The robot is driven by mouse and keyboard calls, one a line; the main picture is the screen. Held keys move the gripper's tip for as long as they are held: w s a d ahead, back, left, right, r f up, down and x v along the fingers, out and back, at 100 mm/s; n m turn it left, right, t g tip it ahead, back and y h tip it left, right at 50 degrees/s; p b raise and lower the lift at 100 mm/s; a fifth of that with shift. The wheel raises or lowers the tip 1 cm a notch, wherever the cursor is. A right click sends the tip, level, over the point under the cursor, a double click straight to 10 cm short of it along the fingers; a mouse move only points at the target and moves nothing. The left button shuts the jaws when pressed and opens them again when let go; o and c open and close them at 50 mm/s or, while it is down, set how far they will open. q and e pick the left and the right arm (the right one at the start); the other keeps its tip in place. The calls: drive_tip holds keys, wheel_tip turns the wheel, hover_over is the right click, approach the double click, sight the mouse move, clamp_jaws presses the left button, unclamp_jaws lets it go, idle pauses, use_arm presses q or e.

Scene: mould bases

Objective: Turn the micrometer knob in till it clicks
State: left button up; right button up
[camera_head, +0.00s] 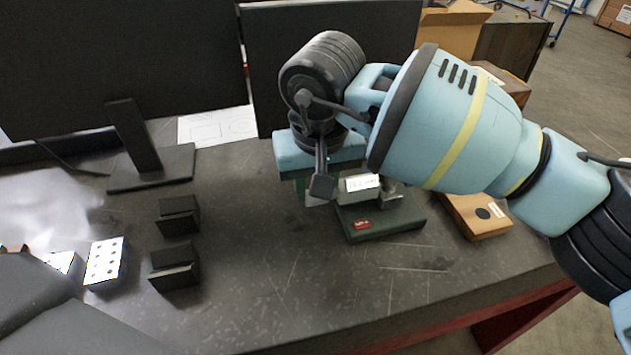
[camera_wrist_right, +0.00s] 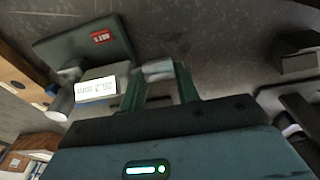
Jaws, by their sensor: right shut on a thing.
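The micrometer stands on a dark green base (camera_head: 385,220) on the dark table, partly hidden by my right arm. Its white display (camera_head: 362,182) also shows upside down in the right wrist view (camera_wrist_right: 97,87), with digits too small to read surely. In the wrist view, the grey knob end (camera_wrist_right: 158,68) lies between the two green fingers of my right gripper (camera_wrist_right: 158,84), which is shut on it. In the head view, the right gripper is at the left of the display, its fingertips mostly hidden. My left gripper is not in view.
A wooden box (camera_head: 476,214) lies right of the base. The table's front middle is clear.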

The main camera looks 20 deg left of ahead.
drive_tip(key=shift+s+d+f+t+y+b, duration=0.2)
drive_tip(key=shift+t+y+b, duration=0.25)
drive_tip(key=shift+t, duration=0.35)
drive_tip(key=shift+s+d+f+t+y+b, duration=0.1)
drive_tip(key=shift+s+t+y+b, duration=0.1)
drive_tip(key=shift+t+y+b, duration=0.5)
drive_tip(key=shift+s+t+y+b, duration=0.1)
drive_tip(key=shift+t+y+b, duration=0.15)
drive_tip(key=shift+t+b, duration=0.3)
drive_tip(key=o, duration=0.7)
drive_tip(key=shift+r, duration=0.2)
